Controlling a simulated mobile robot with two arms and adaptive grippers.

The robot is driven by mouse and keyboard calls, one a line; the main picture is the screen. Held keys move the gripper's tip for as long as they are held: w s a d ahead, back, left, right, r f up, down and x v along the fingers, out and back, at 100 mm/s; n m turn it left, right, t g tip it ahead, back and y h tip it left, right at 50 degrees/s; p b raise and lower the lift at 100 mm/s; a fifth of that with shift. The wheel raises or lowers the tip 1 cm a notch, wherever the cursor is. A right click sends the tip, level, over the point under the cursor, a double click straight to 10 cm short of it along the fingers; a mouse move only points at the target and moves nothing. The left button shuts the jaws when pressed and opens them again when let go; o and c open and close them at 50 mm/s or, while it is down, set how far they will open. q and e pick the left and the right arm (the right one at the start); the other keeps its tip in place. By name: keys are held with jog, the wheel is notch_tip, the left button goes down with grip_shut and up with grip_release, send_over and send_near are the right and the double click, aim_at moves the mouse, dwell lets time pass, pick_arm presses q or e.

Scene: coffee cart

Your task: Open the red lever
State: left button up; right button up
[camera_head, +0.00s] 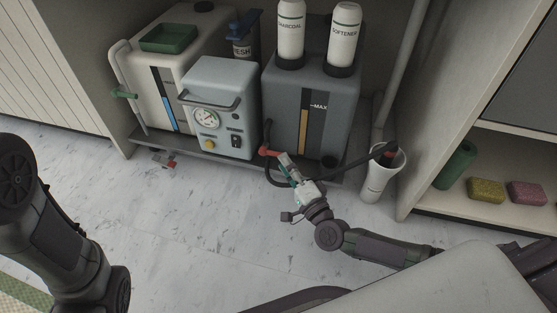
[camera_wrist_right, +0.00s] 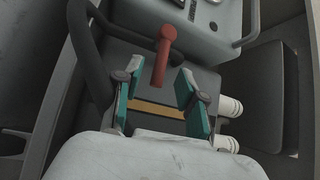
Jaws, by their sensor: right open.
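The red lever (camera_head: 268,152) sits low on the front of the dark grey tank, near a black hose. In the right wrist view the red lever (camera_wrist_right: 165,52) has a round pivot end and a narrow handle pointing toward my gripper. My right gripper (camera_head: 285,165) is open just in front of it. In the wrist view the teal finger pads of my right gripper (camera_wrist_right: 156,88) are spread, with the lever's free end showing in the gap between their tips. No contact shows. My left arm is at the left edge; its gripper is out of view.
A grey pump unit (camera_head: 221,108) with a gauge stands left of the dark tank (camera_head: 334,117). A white tank (camera_head: 148,84) is farther left, with a small red fitting (camera_head: 170,163) low by it. A white bin (camera_head: 380,178) stands to the right. Floor in front is clear.

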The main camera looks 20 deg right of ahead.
aim_at(279, 153)
jog(key=shift+b+x, duration=0.7)
jog(key=shift+x, duration=1.4)
jog(key=shift+c, duration=0.2)
grip_shut()
